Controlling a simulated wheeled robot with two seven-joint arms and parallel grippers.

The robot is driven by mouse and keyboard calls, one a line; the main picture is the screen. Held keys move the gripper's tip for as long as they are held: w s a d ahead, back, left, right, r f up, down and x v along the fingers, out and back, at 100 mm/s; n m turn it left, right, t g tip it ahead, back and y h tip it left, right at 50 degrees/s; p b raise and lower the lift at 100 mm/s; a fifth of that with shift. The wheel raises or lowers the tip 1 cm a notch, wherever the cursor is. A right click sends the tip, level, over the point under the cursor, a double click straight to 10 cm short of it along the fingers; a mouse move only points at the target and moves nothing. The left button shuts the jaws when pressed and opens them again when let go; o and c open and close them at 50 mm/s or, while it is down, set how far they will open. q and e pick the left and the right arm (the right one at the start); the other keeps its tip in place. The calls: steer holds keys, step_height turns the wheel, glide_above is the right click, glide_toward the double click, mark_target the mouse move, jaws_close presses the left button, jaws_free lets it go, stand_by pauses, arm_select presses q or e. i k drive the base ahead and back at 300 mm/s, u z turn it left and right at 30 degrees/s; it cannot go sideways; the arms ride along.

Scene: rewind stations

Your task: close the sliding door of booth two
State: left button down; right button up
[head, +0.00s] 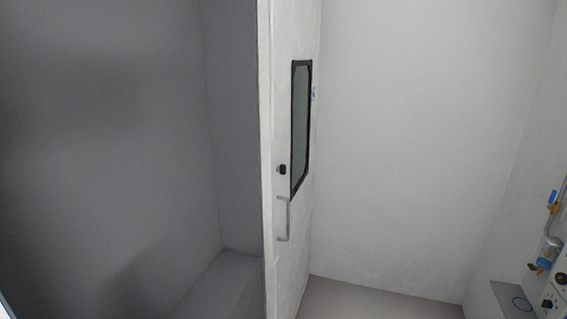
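A white door (285,120) stands upright near the middle of the head view, seen at a steep angle. It has a narrow dark-framed window (301,125), a small black lock or knob (282,169) and a pale vertical bar handle (282,219) below it. Left of the door's edge is a dark grey recess. I cannot tell from this view whether this is booth two, and no number is readable. Neither of my grippers is in view, and nothing is seen touching the door or its handle.
Grey walls (110,130) and a floor patch (222,285) show at left. A pale wall (420,140) and clear floor (375,300) lie right of the door. At the far right are a pipe with blue and brass valves (552,203), a grey ledge (512,301) and a dark panel (556,290).

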mark_target(289, 31)
steer(key=z, duration=0.5)
steer(key=k, duration=0.55)
steer(key=z, duration=0.75)
steer(key=i, duration=1.85)
steer(key=u, duration=1.3)
steer(key=i, duration=1.1)
steer(key=u, duration=0.7)
